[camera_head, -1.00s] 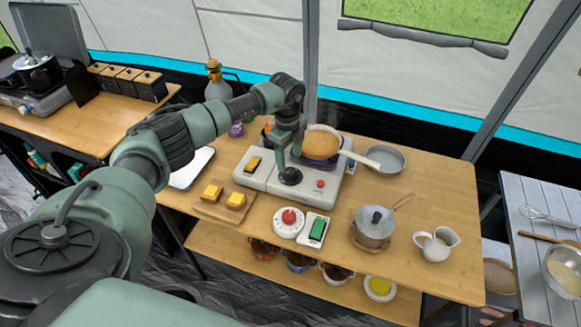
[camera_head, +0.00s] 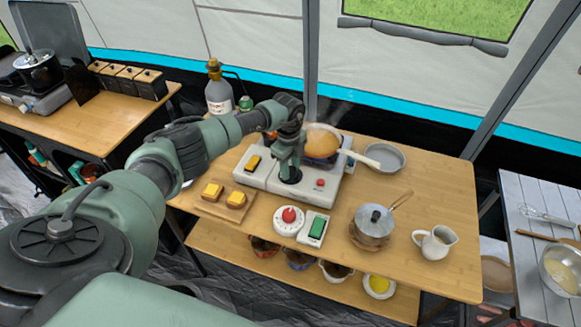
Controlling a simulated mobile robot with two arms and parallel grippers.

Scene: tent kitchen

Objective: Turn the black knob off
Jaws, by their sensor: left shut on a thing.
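The black knob (camera_head: 290,175) sits on top of the white stove unit (camera_head: 258,179), near its front middle. My left gripper (camera_head: 289,163) points down onto the knob and is shut on it; the fingers hide part of it. A pan (camera_head: 322,146) with yellow-brown food stands on the burner behind, its pale handle (camera_head: 361,160) reaching right. Faint steam rises above it. My right gripper is not in view.
A board with yellow-topped pieces (camera_head: 221,203) lies left of the stove. A red-buttoned white dial (camera_head: 289,219), a green-screened device (camera_head: 313,228), a lidded pot (camera_head: 374,223), a creamer jug (camera_head: 434,243) and a grey bowl (camera_head: 382,157) share the table.

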